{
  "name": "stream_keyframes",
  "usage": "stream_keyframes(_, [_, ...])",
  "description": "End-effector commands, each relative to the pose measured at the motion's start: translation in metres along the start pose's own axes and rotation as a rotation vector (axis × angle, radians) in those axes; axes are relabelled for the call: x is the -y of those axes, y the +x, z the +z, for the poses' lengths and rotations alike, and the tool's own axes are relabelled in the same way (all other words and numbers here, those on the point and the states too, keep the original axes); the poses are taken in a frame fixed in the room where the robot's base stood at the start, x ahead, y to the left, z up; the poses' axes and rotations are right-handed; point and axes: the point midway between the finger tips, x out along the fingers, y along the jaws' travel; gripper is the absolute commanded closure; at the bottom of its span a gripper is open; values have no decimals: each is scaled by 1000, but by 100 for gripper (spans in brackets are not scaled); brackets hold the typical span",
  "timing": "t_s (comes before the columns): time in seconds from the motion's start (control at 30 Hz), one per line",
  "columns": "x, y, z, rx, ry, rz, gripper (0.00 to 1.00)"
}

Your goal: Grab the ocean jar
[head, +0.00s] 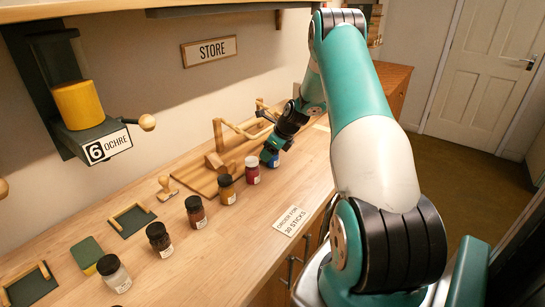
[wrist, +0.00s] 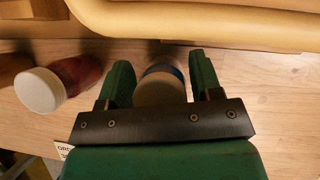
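The ocean jar, a blue jar (head: 268,160), stands on the bench at the far end of the jar row, partly hidden by my gripper (head: 274,147). In the wrist view its pale lid (wrist: 160,90) and a strip of blue body show between the two green fingers of my gripper (wrist: 161,75). The fingers are open, one on each side of the jar, with narrow gaps beside it. Their lower contact region is partly hidden by the dark gripper bar.
A red jar (head: 253,170) with a white lid stands close to the left; its lid (wrist: 40,90) shows in the wrist view. A wooden rack (head: 228,158) lies just behind. Several other jars line the bench. An order card (head: 291,221) lies at the front edge.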

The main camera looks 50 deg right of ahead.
Motion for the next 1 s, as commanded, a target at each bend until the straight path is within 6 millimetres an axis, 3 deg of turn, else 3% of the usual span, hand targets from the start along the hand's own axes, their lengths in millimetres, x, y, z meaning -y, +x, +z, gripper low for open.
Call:
stream_keyframes(0.03, [0,0,0,0,0,0,53])
stream_keyframes(0.13, [0,0,0,0,0,0,76])
stream_keyframes(0.57, [1,-7,4,1,-1,-2,77])
stream_keyframes(0.77, [1,-35,20,3,-3,-5,77])
stream_keyframes(1.0, [2,-90,52,4,-3,-7,77])
